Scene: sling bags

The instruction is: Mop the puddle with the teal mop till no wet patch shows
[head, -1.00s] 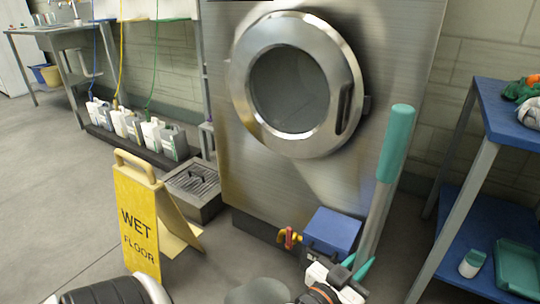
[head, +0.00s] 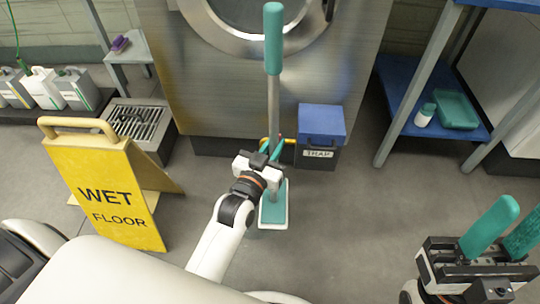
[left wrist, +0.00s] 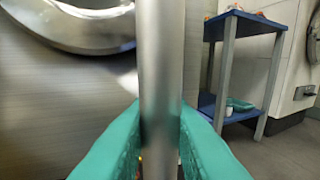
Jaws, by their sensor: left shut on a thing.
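The teal mop stands nearly upright in the head view, with a teal grip (head: 273,40), a grey metal shaft (head: 273,105) and a flat teal head with a pale rim (head: 273,212) at the floor. My left gripper (head: 272,152) is shut on the shaft, low above the mop head. In the left wrist view its teal fingers (left wrist: 160,125) close on both sides of the shaft (left wrist: 160,60). My right gripper (head: 508,232) is at the lower right, empty, its teal fingers apart. I cannot make out a puddle edge on the grey floor.
A yellow wet floor sign (head: 110,190) stands left of my left arm. Behind the mop are a steel machine (head: 165,70), a blue-lidded trap box (head: 318,140) and a floor drain (head: 140,122). A blue shelf (head: 410,95) stands right. Floor between mop and right gripper is clear.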

